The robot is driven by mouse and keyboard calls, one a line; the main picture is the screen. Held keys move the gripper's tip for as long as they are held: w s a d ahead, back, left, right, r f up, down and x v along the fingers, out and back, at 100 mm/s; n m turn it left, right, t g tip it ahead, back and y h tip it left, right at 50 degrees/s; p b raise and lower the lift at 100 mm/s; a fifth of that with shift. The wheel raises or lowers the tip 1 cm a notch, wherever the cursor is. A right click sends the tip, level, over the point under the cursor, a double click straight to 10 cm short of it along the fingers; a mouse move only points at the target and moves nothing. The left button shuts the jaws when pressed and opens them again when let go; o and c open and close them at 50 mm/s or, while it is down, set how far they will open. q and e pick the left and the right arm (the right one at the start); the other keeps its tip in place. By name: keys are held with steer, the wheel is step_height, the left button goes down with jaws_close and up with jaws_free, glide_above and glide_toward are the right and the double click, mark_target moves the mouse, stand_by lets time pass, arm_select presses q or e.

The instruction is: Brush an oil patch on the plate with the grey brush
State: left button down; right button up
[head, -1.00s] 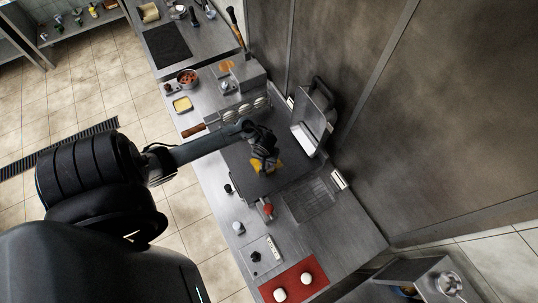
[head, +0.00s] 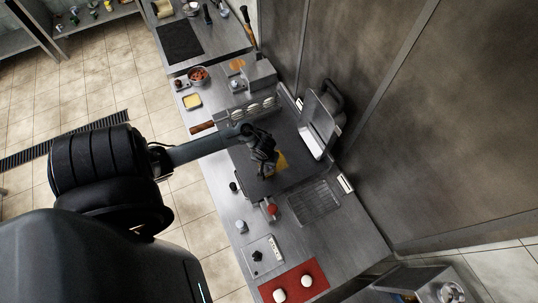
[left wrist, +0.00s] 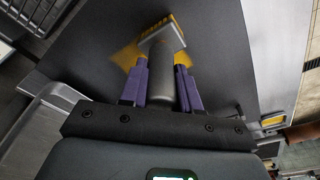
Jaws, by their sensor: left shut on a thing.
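My left gripper (head: 264,168) is over the dark plate (head: 290,137) in the head view. In the left wrist view its purple fingers (left wrist: 162,82) are shut on the grey handle of the brush (left wrist: 161,72). The brush's head with yellow bristles points away from the gripper, over a yellow oil patch (left wrist: 126,57) on the plate (left wrist: 90,45). The patch (head: 281,160) shows just right of the gripper in the head view, partly hidden by it. I cannot tell whether the bristles touch the plate. My right gripper is not in view.
An open hinged lid (head: 318,130) stands at the plate's wall side. A red-topped bottle (head: 271,209) and a red mat (head: 300,292) with two white balls are nearer.

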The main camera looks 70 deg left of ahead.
arm_select(q)
steer(key=shift+f, duration=0.1)
stand_by(0.4)
steer(key=shift+w, duration=0.1)
steer(key=w, duration=0.2)
steer(key=shift+w, duration=0.4)
steer(key=shift+w, duration=0.1)
steer(key=w, duration=0.3)
steer(key=shift+a, duration=0.1)
stand_by(0.5)
steer(key=shift+w, duration=0.15)
